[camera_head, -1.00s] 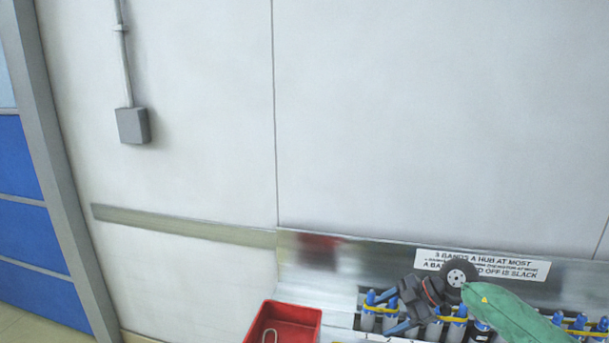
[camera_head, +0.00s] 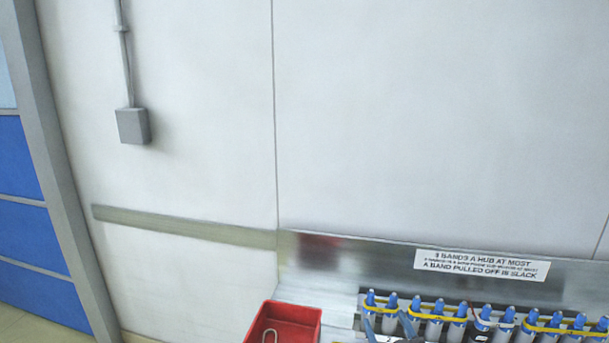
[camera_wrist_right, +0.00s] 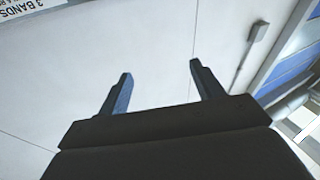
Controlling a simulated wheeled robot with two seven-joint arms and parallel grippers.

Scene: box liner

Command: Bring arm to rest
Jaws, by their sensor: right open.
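My right gripper (camera_head: 389,328) shows only by its two finger ends at the bottom edge of the head view, in front of the row of blue-tipped posts. The rest of my right arm is below the picture. In the right wrist view the two dark fingers (camera_wrist_right: 160,72) stand wide apart with nothing between them, the pale wall behind them. My left gripper and arm are in neither view.
A red tray (camera_head: 270,309) with a pale looped thing in it stands left of the posts. Several blue-tipped posts (camera_head: 434,325) carry yellow bands. A sign (camera_head: 482,265) is on the metal backsplash. The wall above is bare, with a grey box (camera_head: 133,126).

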